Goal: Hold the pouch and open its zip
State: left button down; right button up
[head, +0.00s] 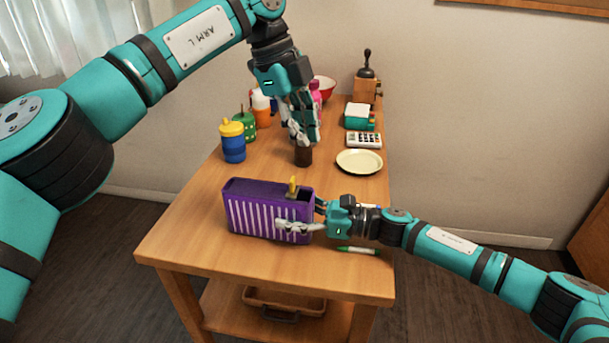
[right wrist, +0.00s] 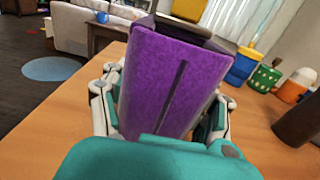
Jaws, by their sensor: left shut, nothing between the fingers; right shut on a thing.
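The purple pouch (head: 255,212) with white stripes stands upright near the front of the wooden table, its dark top facing up. A yellow tab (head: 293,185) stands up at the right end of that top; a yellow piece also shows at the top of the right wrist view (right wrist: 189,8). My right gripper (head: 308,217) is shut on the pouch's right end, one finger across the striped front. In the right wrist view the pouch's purple end (right wrist: 170,80) sits between the fingers. My left gripper (head: 304,140) is shut and empty, higher and behind the pouch, apart from the tab.
A dark brown cylinder (head: 303,156) stands just below my left gripper. A blue-and-yellow cup (head: 232,145), a green container (head: 245,126), a cream plate (head: 359,162) and a calculator (head: 364,140) are further back. A green-and-white marker (head: 358,250) lies at the front right. The table's front left is clear.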

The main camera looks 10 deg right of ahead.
pick_arm(q)
jog(key=n, duration=0.2)
jog(key=d+n, duration=0.1)
jog(key=n, duration=0.1)
jog(key=shift+s+g, duration=0.15)
jog(key=shift+g, duration=0.15)
notch_tip(320, 180, down, 9)
jog(key=shift+a+f, duration=0.2)
jog(key=shift+a, duration=0.15)
dwell(0.4)
jog(key=w+a, duration=0.4)
jog(key=a, duration=0.8)
jog(key=shift+w+a, duration=0.4)
